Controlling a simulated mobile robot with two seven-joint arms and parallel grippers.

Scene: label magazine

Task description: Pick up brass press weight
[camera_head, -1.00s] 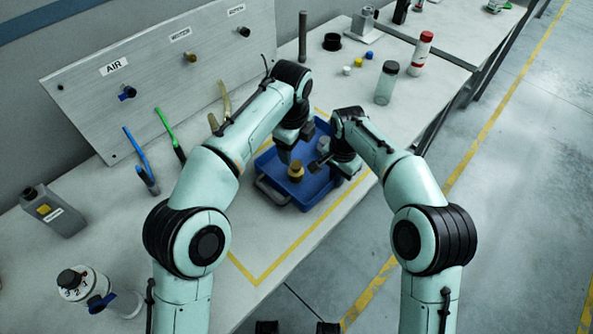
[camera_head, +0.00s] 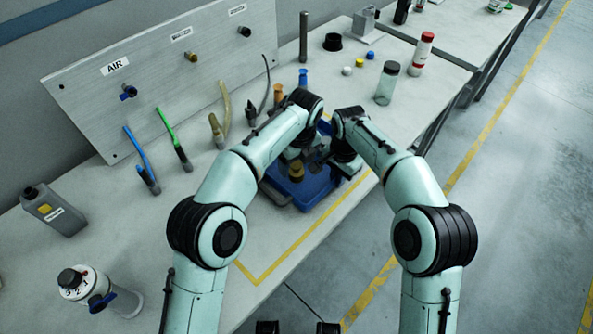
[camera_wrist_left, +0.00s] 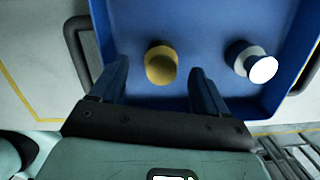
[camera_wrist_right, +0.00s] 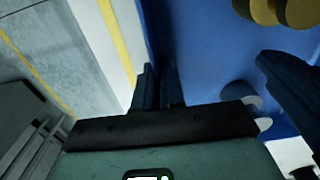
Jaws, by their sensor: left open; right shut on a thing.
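The brass press weight (camera_head: 296,174) stands in the blue tray (camera_head: 318,192). In the left wrist view the weight (camera_wrist_left: 160,66) is a yellow cylinder ahead of and between the spread fingers of my left gripper (camera_wrist_left: 160,85). That gripper is open and appears not to touch the weight. The weight (camera_wrist_right: 275,10) also shows cut off at the top of the right wrist view. My right gripper (camera_wrist_right: 158,85) is shut on the side wall of the tray. In the head view my forearms and wrists partly hide both grippers.
A blue and white round piece (camera_wrist_left: 240,56) stands in the tray beside the weight. A grey tray handle (camera_wrist_left: 80,48) sticks out at one side. Hoses with fittings (camera_head: 217,132) stand behind my left arm. A clear jar (camera_head: 386,84) and red-capped bottle (camera_head: 423,54) stand at the right.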

